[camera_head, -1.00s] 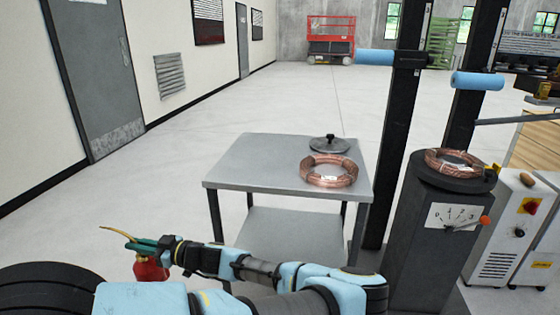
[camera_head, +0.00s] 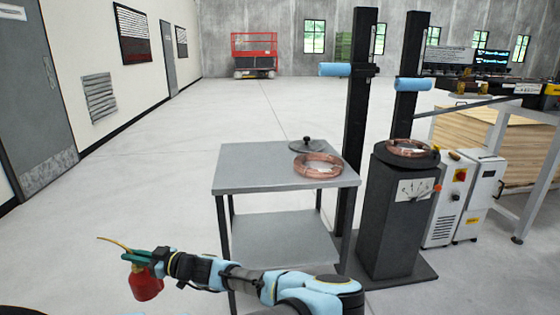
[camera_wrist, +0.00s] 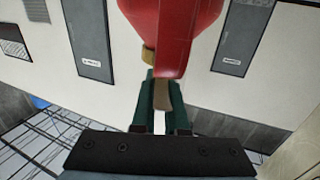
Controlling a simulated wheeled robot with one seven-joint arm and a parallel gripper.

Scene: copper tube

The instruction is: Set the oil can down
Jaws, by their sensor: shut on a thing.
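The red oil can (camera_head: 146,283) with its long thin yellowish spout is held in the air at the lower left of the head view, left of the grey table (camera_head: 240,182). My gripper (camera_head: 138,257), with green fingers, is shut on the oil can. In the wrist view the red can (camera_wrist: 172,35) fills the top middle, and the green fingers of my gripper (camera_wrist: 161,95) close around a part below its body. The open floor lies under the can. The table has a bare top on its left and front parts and a lower shelf.
A copper coil (camera_head: 319,166) and a dark round lid-like disc (camera_head: 307,146) occupy the table's right and back. A dark scale (camera_head: 395,210) with another copper coil (camera_head: 408,148) on top stands to the right, beside black posts (camera_head: 361,90). Floor left of the table is clear.

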